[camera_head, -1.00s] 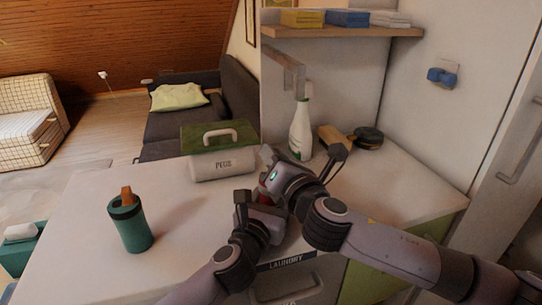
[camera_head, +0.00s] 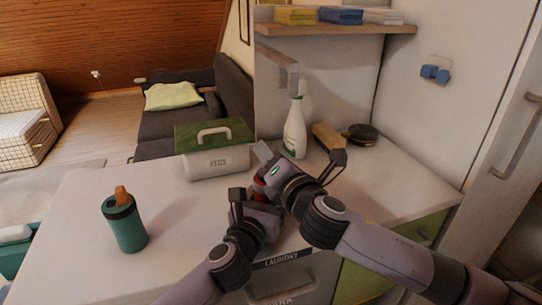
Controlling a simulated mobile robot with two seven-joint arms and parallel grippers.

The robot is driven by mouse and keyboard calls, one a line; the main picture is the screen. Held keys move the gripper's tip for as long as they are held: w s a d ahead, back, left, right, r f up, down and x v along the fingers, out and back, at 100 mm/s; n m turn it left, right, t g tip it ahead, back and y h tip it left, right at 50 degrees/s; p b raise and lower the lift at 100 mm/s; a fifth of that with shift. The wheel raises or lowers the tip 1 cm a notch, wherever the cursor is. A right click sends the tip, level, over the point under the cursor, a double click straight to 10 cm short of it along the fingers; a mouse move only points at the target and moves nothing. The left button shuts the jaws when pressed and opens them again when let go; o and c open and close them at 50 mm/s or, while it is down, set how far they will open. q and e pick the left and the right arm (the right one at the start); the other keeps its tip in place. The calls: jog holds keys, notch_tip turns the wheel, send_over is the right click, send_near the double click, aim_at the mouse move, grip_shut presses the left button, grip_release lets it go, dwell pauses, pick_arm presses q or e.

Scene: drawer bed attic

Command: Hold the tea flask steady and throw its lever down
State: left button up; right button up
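The tea flask (camera_head: 126,232) is a teal cup-shaped vessel with a dark rim, standing upright on the left of the white counter. Its orange lever (camera_head: 122,196) sticks up from the top. My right gripper (camera_head: 302,156) is over the middle of the counter, well right of the flask, its two fingers spread apart with nothing seen between them. My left gripper (camera_head: 254,198) is close beside it, lower and nearer, also apart from the flask. The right gripper partly hides it, so its finger gap is unclear. A small red patch (camera_head: 259,187) shows between the grippers; I cannot tell what it is.
A green-lidded white box (camera_head: 216,162) stands behind the grippers. A white spray bottle (camera_head: 295,132), a wooden brush (camera_head: 328,138) and a dark round object (camera_head: 362,134) are at the back. The counter (camera_head: 180,222) is clear between flask and grippers. A shelf (camera_head: 335,29) hangs above.

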dwell(0.5)
jog(key=n, duration=0.3)
jog(key=shift+s+a+r, duration=0.1)
jog(key=shift+a+r, duration=0.2)
jog(key=shift+r, duration=0.05)
jog(key=n, duration=0.2)
jog(key=a+n, duration=0.1)
jog(key=shift+s+r+n, duration=0.2)
jog(key=shift+r+n, duration=0.05)
jog(key=shift+n, duration=0.05)
jog(key=v, duration=1.2)
jog(key=a+r+m+y, duration=0.3)
jog(key=r+y, duration=0.1)
jog(key=r, duration=0.5)
jog(key=w+a+r+m+y, duration=0.1)
jog(key=a+r+m+y, duration=0.3)
jog(key=r, duration=0.5)
jog(key=w+a+r+m+y, duration=0.1)
jog(key=a+r+m+y, duration=0.2)
jog(key=r, duration=0.6)
jog(key=shift+w+a+m+y, duration=0.25)
jog(key=shift+a+m+y, duration=0.15)
jog(key=shift+y, duration=0.8)
jog(key=shift+f, duration=0.1)
